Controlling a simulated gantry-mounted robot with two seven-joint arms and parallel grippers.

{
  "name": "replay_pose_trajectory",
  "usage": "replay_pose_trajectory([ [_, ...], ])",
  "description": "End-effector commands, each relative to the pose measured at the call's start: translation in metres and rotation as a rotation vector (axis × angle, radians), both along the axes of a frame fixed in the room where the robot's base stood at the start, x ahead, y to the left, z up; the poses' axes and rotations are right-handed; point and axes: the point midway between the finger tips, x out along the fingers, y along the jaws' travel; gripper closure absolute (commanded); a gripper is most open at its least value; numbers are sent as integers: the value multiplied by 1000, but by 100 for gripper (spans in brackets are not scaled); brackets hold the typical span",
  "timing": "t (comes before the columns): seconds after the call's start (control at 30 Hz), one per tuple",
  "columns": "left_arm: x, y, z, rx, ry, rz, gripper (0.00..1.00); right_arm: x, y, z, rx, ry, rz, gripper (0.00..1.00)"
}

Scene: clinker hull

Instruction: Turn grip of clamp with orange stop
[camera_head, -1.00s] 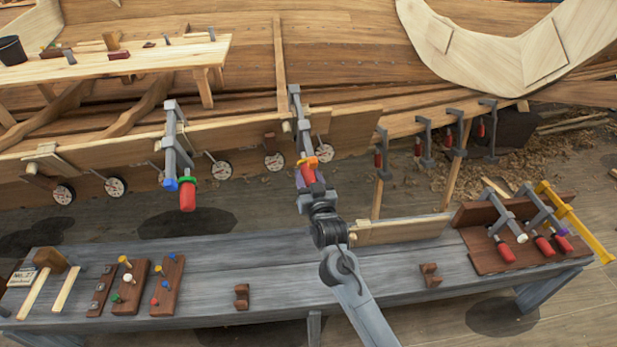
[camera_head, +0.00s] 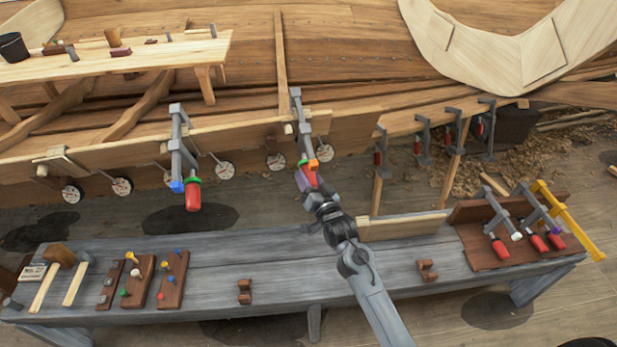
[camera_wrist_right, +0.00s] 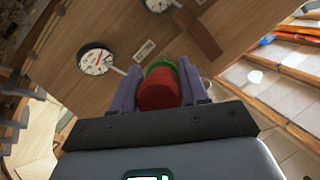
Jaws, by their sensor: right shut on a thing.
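The clamp with the orange stop (camera_head: 324,152) hangs on the hull plank near the middle of the head view. Its grey bar (camera_head: 303,120) runs down to a green collar and a red grip (camera_head: 311,175). My right gripper (camera_head: 306,178) is shut around that red grip from below. In the right wrist view the red grip (camera_wrist_right: 157,92) sits between the two purple-grey fingers, with the green collar (camera_wrist_right: 160,67) just beyond it. My left gripper is not in view.
A second clamp with a blue stop (camera_head: 177,187) and red grip hangs to the left. Round dials (camera_head: 276,162) line the plank. The grey bench (camera_head: 215,265) below carries small racks, a mallet (camera_head: 62,255) and a rack of clamps (camera_head: 500,245). The bench middle is mostly clear.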

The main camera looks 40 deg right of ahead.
Motion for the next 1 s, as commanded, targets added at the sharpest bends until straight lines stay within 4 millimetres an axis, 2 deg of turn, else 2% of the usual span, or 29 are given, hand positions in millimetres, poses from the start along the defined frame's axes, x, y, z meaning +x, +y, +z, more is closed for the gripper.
replay_pose_trajectory([
  [0.33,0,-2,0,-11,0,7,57,0,0,0,2,-1,1,86],
  [0.37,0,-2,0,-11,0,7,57,0,0,0,2,-1,0,51],
  [0.47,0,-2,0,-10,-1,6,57,0,0,0,2,-1,0,36],
  [0.8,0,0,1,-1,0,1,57,-2,0,0,1,0,0,35],
  [1.0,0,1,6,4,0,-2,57,-19,5,-1,2,0,1,35],
])
